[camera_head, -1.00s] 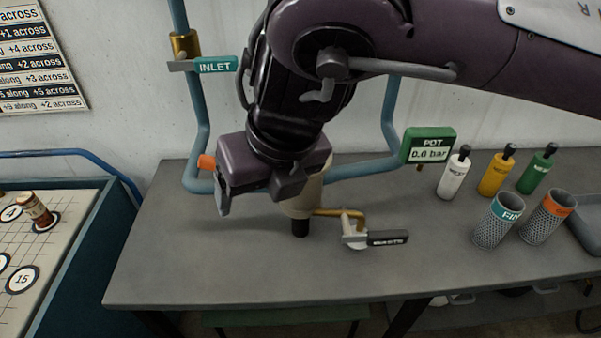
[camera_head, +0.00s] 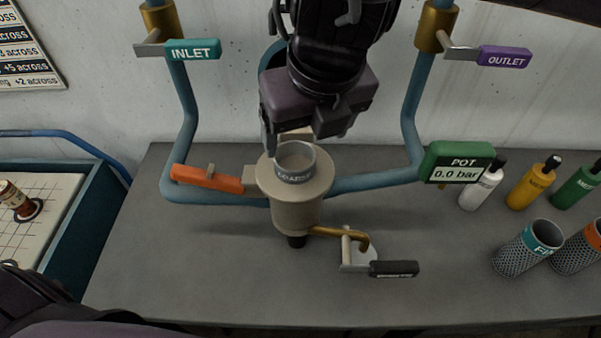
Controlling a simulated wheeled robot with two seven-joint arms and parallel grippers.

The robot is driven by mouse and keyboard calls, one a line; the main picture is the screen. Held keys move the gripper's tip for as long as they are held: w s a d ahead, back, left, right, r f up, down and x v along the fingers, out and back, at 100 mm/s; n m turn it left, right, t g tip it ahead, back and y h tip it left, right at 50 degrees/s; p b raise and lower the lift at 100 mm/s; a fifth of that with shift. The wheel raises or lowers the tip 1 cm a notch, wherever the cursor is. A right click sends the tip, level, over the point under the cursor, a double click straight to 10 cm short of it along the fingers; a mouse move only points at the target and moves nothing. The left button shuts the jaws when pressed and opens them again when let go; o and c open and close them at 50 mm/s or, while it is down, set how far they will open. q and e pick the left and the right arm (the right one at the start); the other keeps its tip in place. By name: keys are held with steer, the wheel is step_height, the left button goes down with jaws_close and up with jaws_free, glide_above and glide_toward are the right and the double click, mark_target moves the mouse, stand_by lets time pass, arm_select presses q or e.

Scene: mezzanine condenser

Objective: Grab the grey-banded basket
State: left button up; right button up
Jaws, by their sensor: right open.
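The grey-banded basket (camera_head: 295,178) sits in the open top of the beige pot (camera_head: 297,207). Its upper rim and grey band with a label show; its lower part is hidden inside the pot. My right gripper (camera_head: 297,140) is open and empty, just above and behind the basket in the picture. One finger hangs near the basket's left rim. I cannot tell whether it touches the rim. My left gripper is not in view.
An orange handle (camera_head: 207,179) juts left of the pot. A black-handled drain valve (camera_head: 393,268) is at front right. The green gauge (camera_head: 457,162), bottles (camera_head: 483,187) and teal-banded basket (camera_head: 528,248) stand right. Pipes rise on both sides. The bench's left front (camera_head: 150,265) is clear.

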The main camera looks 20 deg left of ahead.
mark_target(296, 152)
steer(key=x, duration=0.2)
steer(key=a+p+x, duration=0.1)
steer(key=x, duration=0.2)
steer(key=shift+a+f+p, duration=0.1)
steer(key=shift+f+p, duration=0.2)
steer(key=shift+f, duration=0.2)
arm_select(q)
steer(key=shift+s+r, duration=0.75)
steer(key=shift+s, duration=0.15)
arm_select(e)
steer(key=c, duration=1.4)
steer(key=shift+r, duration=0.1)
